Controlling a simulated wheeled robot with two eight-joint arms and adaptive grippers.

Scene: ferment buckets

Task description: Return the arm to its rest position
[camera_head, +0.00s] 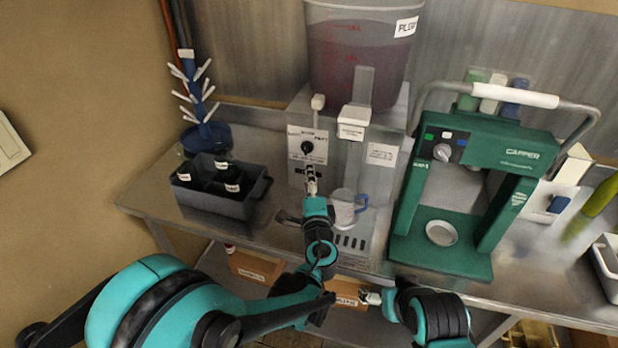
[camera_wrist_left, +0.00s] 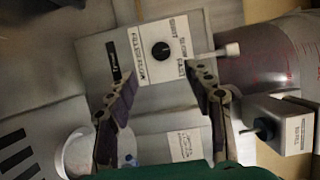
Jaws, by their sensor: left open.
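My left arm (camera_head: 180,300) reaches in from the lower left. Its gripper (camera_head: 311,180) is raised in front of the grey dispenser's control panel. In the left wrist view the left gripper (camera_wrist_left: 165,85) is open, with nothing between its fingers. The panel with its black knob (camera_wrist_left: 160,51) lies beyond the fingers, and I cannot tell whether they touch it. My right gripper (camera_head: 370,298) is low, in front of the table's front edge. It is too small to tell whether it is open or shut.
A clear measuring cup (camera_head: 343,212) stands just right of my left gripper, by the drip grate. A dark divided crate (camera_head: 240,206) is at left, a green capper (camera_head: 410,225) at right. A bucket of red liquid (camera_head: 340,70) tops the dispenser. Boxes (camera_head: 255,268) sit below.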

